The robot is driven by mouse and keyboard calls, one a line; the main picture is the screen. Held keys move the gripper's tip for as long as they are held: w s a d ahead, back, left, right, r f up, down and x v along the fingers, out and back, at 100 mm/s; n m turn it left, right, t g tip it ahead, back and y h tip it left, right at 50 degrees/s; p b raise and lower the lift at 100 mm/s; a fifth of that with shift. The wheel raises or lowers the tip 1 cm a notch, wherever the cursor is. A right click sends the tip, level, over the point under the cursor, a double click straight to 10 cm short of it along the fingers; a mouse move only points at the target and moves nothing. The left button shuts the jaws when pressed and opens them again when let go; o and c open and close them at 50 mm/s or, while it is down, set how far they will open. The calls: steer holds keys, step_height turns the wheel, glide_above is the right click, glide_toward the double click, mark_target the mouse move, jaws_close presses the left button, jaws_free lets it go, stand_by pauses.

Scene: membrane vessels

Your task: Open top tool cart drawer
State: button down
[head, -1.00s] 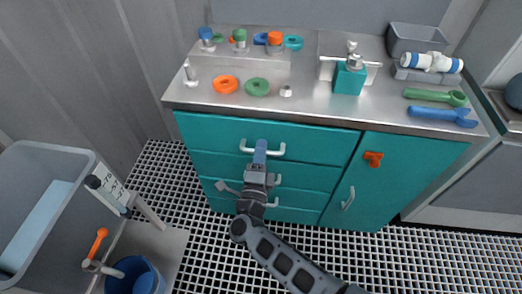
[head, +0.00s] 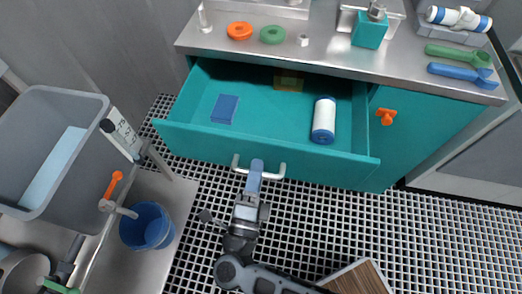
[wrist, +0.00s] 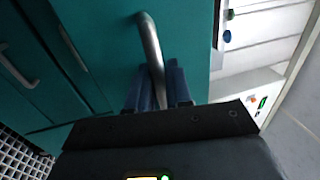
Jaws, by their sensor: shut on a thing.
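The top drawer (head: 265,152) of the teal tool cart is pulled far out, and its inside shows in the head view. A blue flat block (head: 225,108), a white roll with blue ends (head: 323,120) and an orange-brown item (head: 288,81) at the back lie in it. The drawer's pale bar handle (head: 236,164) is on its front, and it also shows in the wrist view (wrist: 151,45). My gripper (head: 255,171) is shut on this handle. In the wrist view my blue fingers (wrist: 155,88) close around the bar and hide its lower part.
A grey bin (head: 45,150) and blue bucket (head: 146,226) stand left. Grated floor in front is partly clear.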

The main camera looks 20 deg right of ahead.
steer(key=shift+r+v, duration=0.1)
steer(key=shift+v, duration=0.55)
steer(key=shift+r+v, duration=0.15)
steer(key=shift+v, duration=0.5)
steer(key=c, duration=1.2)
jaws_free()
steer(key=shift+b+v, duration=1.15)
steer(key=shift+v, duration=2.8)
steer(key=shift+d, duration=0.1)
